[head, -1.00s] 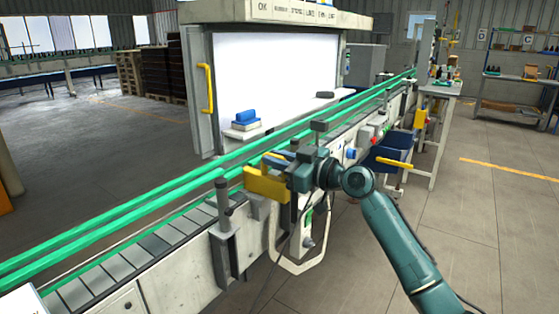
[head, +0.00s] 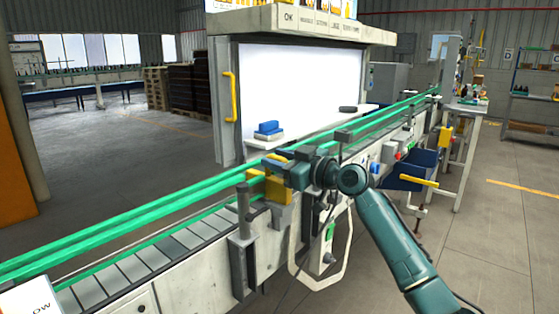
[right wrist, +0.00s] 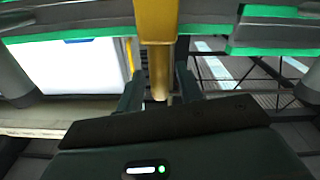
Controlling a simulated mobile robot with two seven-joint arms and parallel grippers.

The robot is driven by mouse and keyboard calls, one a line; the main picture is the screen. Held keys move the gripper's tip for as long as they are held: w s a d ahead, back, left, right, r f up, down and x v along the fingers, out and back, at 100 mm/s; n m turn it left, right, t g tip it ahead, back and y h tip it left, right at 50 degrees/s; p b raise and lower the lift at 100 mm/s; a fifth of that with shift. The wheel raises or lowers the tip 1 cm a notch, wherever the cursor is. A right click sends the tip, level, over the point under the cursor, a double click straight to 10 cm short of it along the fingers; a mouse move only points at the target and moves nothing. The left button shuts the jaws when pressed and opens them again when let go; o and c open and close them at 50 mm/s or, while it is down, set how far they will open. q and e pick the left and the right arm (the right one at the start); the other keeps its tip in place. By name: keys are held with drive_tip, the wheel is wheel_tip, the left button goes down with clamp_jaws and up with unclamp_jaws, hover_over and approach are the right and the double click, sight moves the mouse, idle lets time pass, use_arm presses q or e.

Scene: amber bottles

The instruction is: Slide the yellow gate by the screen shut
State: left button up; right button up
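The yellow gate (head: 277,190) stands at the near side of the conveyor, below the large white screen (head: 290,85). My right gripper (head: 273,168) is at the gate, its arm coming in from the lower right. My left gripper is not in view.
The conveyor (head: 180,243) with green rails runs diagonally from lower left to upper right. A grey post (head: 243,240) stands just left of the gate. A yellow handle (head: 230,97) is on the screen's left frame. A blue bin (head: 408,172) hangs to the right.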

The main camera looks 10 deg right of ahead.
drive_tip(key=shift+s+d+f, duration=0.1)
drive_tip(key=shift+s+d, duration=0.25)
drive_tip(key=shift+s, duration=0.05)
drive_tip(key=b+v, duration=0.2)
drive_tip(key=v, duration=1)
